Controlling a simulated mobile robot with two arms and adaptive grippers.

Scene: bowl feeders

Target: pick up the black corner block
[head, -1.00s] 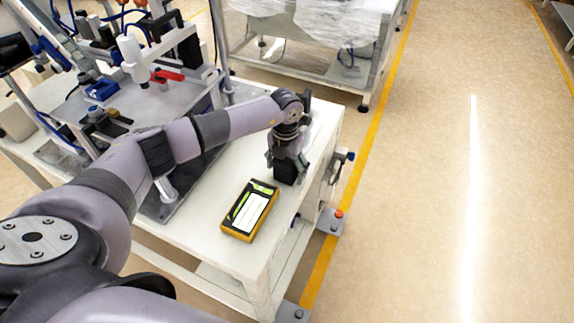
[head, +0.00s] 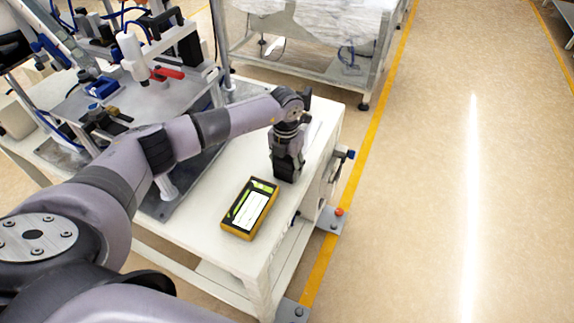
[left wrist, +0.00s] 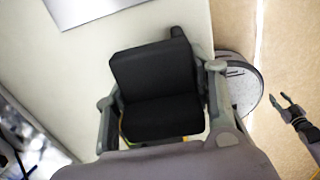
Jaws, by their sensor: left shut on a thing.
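The black corner block (head: 287,170) stands on the white table near its right edge, behind the yellow device. My left gripper (head: 288,155) is above it, pointing down, with its fingers shut on the block's sides. In the left wrist view the block (left wrist: 155,90) fills the space between the two grey fingers (left wrist: 160,86). Its two dark faces meet in a step. I cannot tell whether it is clear of the table. My right gripper (left wrist: 281,103) shows small at the right of the left wrist view, over the floor, its fingers apart and empty.
A yellow-and-black handheld device (head: 250,208) lies on the white table (head: 205,232) in front of the block. A metal fixture with clamps (head: 135,60) fills the table's back left. A plastic-wrapped bench (head: 340,30) stands behind. Open floor lies right.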

